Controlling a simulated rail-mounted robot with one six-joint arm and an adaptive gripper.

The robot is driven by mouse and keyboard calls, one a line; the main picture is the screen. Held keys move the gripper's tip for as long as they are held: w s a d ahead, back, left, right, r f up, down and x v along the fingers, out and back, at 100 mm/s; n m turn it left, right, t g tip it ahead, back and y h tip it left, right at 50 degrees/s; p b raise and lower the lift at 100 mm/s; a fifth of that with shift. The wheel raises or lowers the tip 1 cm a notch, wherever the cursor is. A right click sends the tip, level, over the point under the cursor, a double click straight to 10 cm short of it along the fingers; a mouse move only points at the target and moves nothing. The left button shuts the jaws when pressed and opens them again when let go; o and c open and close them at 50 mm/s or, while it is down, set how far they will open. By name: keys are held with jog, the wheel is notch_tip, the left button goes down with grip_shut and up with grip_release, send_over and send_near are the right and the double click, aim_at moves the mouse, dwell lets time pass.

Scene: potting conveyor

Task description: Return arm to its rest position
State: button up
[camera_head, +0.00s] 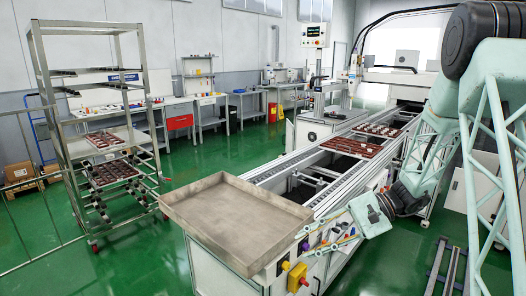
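My arm comes in from the right side of the view, pale green with dark joints. My gripper (309,243) points left, low by the conveyor's near end. Its two thin fingers look spread apart with nothing between them, so it looks open and empty. It is just right of a large empty metal tray (232,215); I cannot tell whether it touches anything.
The tray sits on the conveyor's near end. Brown trays (352,146) lie farther along the conveyor, one with pale items (381,130). A colored button box (298,277) is below my gripper. A tall metal rack (100,130) stands left, and benches line the back wall. Green floor is open between.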

jog(key=s+r+n+h, duration=0.35)
jog(key=s+r, duration=0.45)
jog(key=s, duration=0.4)
jog(key=s+r+n+h, duration=0.2)
jog(key=s+r+h, duration=0.2)
jog(key=s+r, duration=0.7)
jog(key=s+d+r+n+t+h, duration=0.1)
jog(key=s+d+t+h, duration=0.1)
jog(key=s, duration=0.6)
jog(key=s+d+r+n+t+h, duration=0.1)
jog(key=s+d+t+h, duration=0.1)
jog(key=s+d, duration=0.3)
jog(key=s+h, duration=0.1)
jog(key=s, duration=0.2)
jog(key=shift+s+d+r+t, duration=0.2)
jog(key=shift+s+r+t, duration=0.1)
jog(key=shift+r, duration=0.05)
jog(key=shift+d, duration=0.1)
